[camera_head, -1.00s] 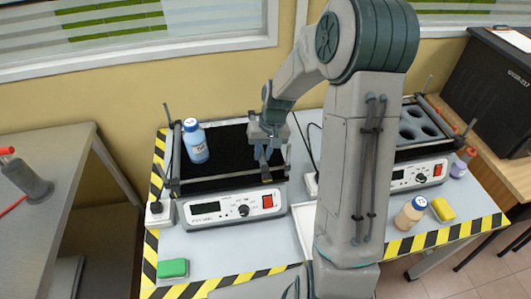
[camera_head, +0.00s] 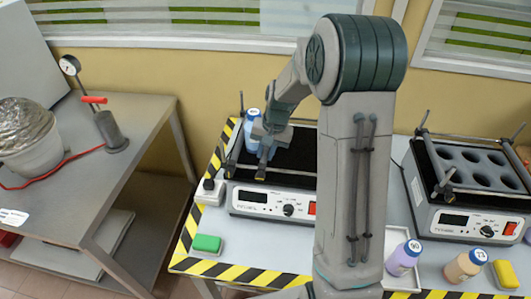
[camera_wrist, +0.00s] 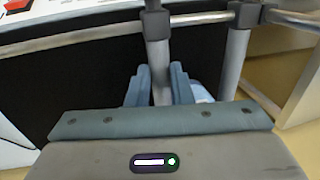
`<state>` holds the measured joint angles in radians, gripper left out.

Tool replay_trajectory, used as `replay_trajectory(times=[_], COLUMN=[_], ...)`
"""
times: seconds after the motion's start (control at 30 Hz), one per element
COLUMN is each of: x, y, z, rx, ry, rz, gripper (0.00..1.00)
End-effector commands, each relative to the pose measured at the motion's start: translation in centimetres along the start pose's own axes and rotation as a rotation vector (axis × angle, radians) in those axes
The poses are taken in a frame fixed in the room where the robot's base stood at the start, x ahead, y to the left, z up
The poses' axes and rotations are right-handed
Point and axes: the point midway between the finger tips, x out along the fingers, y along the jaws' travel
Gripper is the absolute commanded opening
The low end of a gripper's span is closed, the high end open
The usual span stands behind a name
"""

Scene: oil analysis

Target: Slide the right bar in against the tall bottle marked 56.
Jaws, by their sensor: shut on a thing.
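The tall blue bottle with a white cap (camera_head: 250,127) stands on the left shaker's black platform (camera_head: 300,150), partly hidden behind my gripper; its number is not readable. My gripper (camera_head: 263,172) is low over the platform, just right of and in front of the bottle. In the wrist view, my gripper (camera_wrist: 160,85) is shut on the right bar (camera_wrist: 159,62), a grey metal rod with a dark clamp. A second, similar bar (camera_wrist: 236,55) is beyond it. A pale-blue piece of the bottle (camera_wrist: 201,93) shows between the two bars. Whether bar and bottle touch is hidden.
The left shaker's control panel (camera_head: 275,203) faces front. A green block (camera_head: 207,243) lies at the front left. A second shaker (camera_head: 470,200) stands at the right, with purple (camera_head: 403,258) and tan (camera_head: 464,266) bottles and a yellow block (camera_head: 506,274) before it.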

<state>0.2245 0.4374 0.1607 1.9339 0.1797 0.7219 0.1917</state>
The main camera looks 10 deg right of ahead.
Motion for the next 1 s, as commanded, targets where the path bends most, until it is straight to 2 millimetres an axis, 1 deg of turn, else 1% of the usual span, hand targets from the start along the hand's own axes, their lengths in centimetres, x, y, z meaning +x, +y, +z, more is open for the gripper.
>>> replay_trajectory(times=[0.17,0.2,0.27,0.3,0.57,0.67,0.77,0.87,1.0], x=[-0.1,-0.1,-0.1,-0.1,-0.1,-0.7,-2.1,-4.2,-7.5], y=[-0.2,-0.2,-0.2,-0.2,-0.2,-0.2,-0.2,-0.2,-0.2], z=[-0.1,0.0,0.0,0.0,0.0,0.0,-0.1,-0.1,-0.1], rx=[-0.002,-0.002,-0.004,-0.004,-0.004,-0.004,-0.005,-0.005,-0.005], ry=[0.003,0.003,0.003,0.003,0.002,0.003,0.006,0.008,0.008], rz=[-0.002,-0.002,-0.002,-0.001,-0.001,-0.001,-0.002,-0.002,-0.002], gripper=[0.00,0.23,0.39,0.41,0.41,0.41,0.41,0.41,0.41])
